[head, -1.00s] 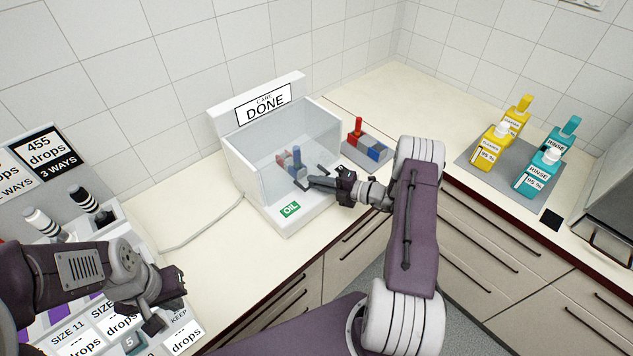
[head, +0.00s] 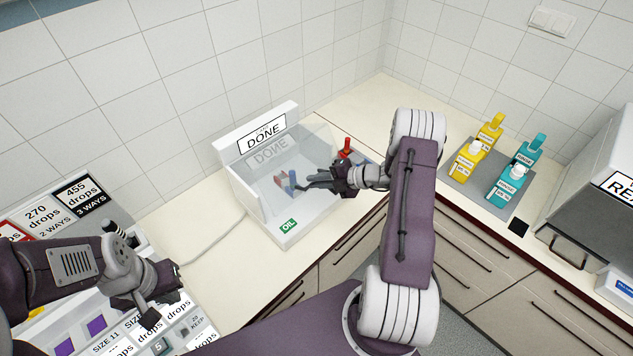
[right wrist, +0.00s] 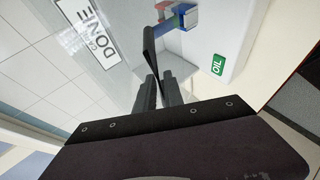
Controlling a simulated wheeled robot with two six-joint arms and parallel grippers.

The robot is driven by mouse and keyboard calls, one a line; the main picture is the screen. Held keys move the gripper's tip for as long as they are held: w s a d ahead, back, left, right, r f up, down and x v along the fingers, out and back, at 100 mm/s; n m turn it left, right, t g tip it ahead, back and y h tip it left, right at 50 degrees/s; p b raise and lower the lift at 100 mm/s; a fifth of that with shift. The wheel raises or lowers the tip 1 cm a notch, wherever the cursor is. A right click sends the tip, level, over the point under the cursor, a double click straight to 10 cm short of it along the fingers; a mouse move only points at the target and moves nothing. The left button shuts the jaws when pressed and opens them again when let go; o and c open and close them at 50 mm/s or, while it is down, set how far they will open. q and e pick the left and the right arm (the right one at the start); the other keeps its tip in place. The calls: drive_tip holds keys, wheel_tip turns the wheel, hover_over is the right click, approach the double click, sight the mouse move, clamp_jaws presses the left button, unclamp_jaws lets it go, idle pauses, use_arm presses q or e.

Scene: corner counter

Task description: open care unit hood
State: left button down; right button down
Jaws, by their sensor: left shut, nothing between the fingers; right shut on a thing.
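The care unit (head: 287,238) is a white box with a DONE sign (head: 262,136) on its back panel and a green OIL label on its front. Its clear hood (head: 305,150) looks partly raised and tilted, with the sign mirrored in it. My right gripper (head: 322,183) is shut on the hood's dark handle (head: 310,187) at the front. The right wrist view shows the handle (right wrist: 149,45) running to the fingers (right wrist: 160,92). A red and blue piece (head: 287,183) stands inside the unit. My left gripper (head: 148,305) is shut and empty, away from the unit.
Another red and blue piece (head: 346,148) sits behind my right gripper. Yellow and teal bottles stand on a grey mat (head: 470,185) at the right. A drops board (head: 60,210) is at the left.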

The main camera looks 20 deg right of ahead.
drive_tip(key=shift+r, duration=0.35)
drive_tip(key=c, duration=1.5)
unclamp_jaws()
drive_tip(key=shift+w+a, duration=0.1)
drive_tip(key=shift+o, duration=0.2)
drive_tip(key=b+v, duration=0.2)
drive_tip(key=v, duration=0.7)
